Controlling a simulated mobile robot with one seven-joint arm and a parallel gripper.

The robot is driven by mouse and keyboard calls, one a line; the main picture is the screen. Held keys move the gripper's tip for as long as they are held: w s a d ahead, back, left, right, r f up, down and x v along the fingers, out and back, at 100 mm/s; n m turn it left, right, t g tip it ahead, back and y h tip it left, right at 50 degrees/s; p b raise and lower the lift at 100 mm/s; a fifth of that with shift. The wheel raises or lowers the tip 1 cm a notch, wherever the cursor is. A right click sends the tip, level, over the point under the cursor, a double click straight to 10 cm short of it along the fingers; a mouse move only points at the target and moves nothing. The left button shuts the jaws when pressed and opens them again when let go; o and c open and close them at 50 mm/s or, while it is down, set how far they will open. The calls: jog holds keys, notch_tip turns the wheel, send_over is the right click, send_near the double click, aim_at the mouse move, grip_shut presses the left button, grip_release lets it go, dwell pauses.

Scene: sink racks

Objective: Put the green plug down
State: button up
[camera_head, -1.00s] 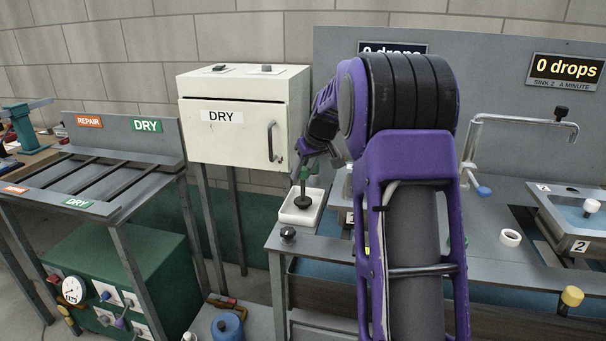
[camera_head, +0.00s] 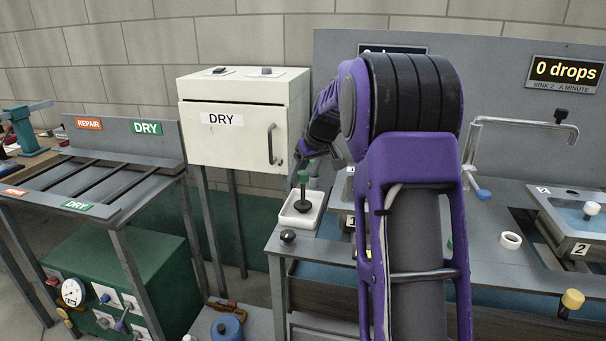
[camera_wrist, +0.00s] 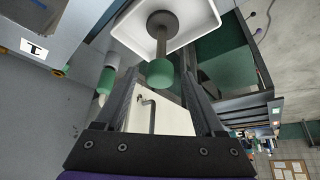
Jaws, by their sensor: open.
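The green plug (camera_head: 304,178) stands upright in a small white tray (camera_head: 287,214) at the left end of the sink counter. It has a green knob on a stem and a wide dark base. In the wrist view the plug's green knob (camera_wrist: 160,73) is close to my gripper (camera_wrist: 160,88), with its dark base against the white tray (camera_wrist: 205,25). My gripper is open, its fingers spread to either side of the knob line, and nothing is clamped. In the head view my gripper (camera_head: 303,158) is just above the plug, partly hidden by my arm.
A black knob (camera_head: 288,236) sits on the counter corner in front of the tray. The DRY cabinet (camera_head: 235,150) stands behind to the left. A white ring (camera_head: 511,240) lies on the counter at right. Another green-topped piece (camera_wrist: 106,80) shows left in the wrist view.

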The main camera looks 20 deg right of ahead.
jog(key=p+v, duration=0.1)
jog(key=v, duration=1)
jog(key=shift+s, duration=0.15)
